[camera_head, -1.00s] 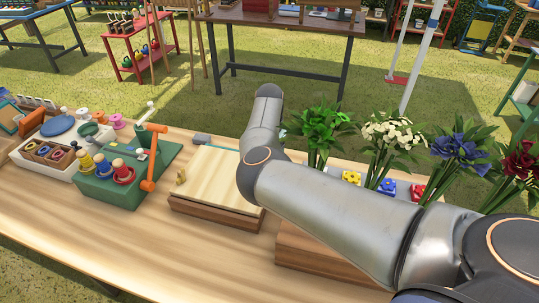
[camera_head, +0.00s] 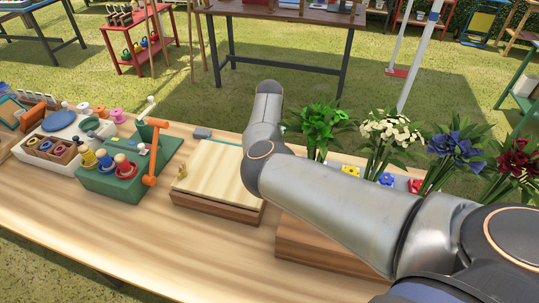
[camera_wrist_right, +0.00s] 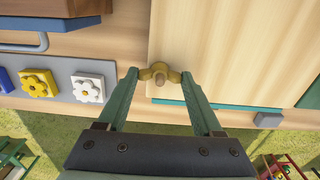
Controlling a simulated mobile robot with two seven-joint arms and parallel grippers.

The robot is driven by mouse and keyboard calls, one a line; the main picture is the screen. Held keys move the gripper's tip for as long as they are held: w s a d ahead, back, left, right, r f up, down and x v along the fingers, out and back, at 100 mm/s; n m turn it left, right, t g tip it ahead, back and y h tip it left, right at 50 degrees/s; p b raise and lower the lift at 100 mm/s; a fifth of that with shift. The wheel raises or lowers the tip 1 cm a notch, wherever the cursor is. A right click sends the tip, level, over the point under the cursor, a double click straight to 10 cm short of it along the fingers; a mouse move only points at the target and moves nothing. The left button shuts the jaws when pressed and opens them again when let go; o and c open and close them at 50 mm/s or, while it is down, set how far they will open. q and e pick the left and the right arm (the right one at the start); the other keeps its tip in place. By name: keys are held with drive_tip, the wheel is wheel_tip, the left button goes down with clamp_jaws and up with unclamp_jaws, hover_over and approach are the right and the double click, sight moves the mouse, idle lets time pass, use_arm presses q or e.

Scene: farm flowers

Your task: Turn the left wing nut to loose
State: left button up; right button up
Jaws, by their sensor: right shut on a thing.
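A wooden press board (camera_head: 215,178) lies on the table in the head view. A small brass wing nut (camera_head: 182,171) stands at its left edge, with no gripper at it. My right arm covers the board's right side, and its gripper is hidden there. In the right wrist view my right gripper (camera_wrist_right: 165,75) is shut on a brass wing nut (camera_wrist_right: 158,74), with one fingertip on either side of it. This nut sits by the board's edge that faces the flower buttons, so it appears to be the right-hand one. My left gripper is not in view.
Left of the board stands a green box (camera_head: 118,182) with an orange handle (camera_head: 153,166) and coloured spools. Bunches of flowers (camera_head: 395,137) stand behind my right arm. Flower buttons (camera_wrist_right: 62,87) lie beside the board.

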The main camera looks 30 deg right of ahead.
drive_tip(key=o, duration=1.4)
drive_tip(key=shift+c, duration=0.2)
wheel_tip(320, 180, up, 13)
drive_tip(key=shift+f+b, duration=0.2)
drive_tip(key=shift+b, duration=0.2)
